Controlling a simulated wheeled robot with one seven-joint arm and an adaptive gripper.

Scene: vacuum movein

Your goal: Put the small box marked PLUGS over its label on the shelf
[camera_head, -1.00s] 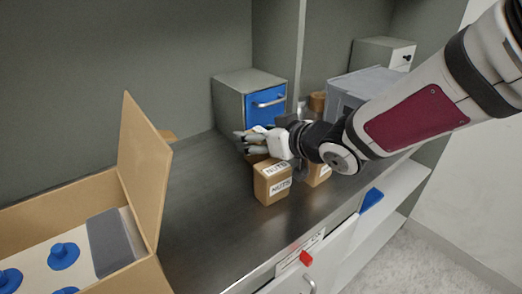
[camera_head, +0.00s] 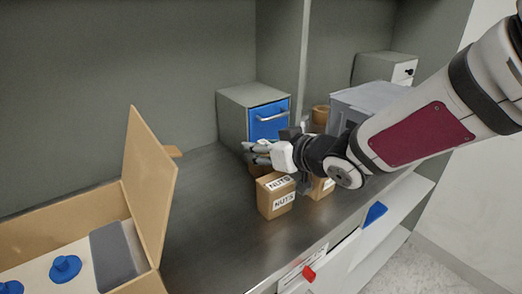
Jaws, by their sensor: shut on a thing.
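My gripper (camera_head: 257,153) reaches in from the right over the metal worktop, its fingers just behind and above a small brown box marked NUTS (camera_head: 275,196). It is shut on a small brown box (camera_head: 258,169), which is mostly hidden behind the NUTS box and the fingers. I cannot read any mark on the held box, nor tell whether it touches the worktop. Another small brown box (camera_head: 322,187) with a white label stands right of the NUTS box, partly under my wrist. No PLUGS mark or PLUGS shelf label is readable.
A grey cabinet with a blue drawer (camera_head: 269,118) stands behind my gripper. A grey bin (camera_head: 366,98) is at the right, under my arm. An open carton (camera_head: 148,190) with blue knobs inside fills the left. The worktop (camera_head: 205,215) between carton and NUTS box is clear.

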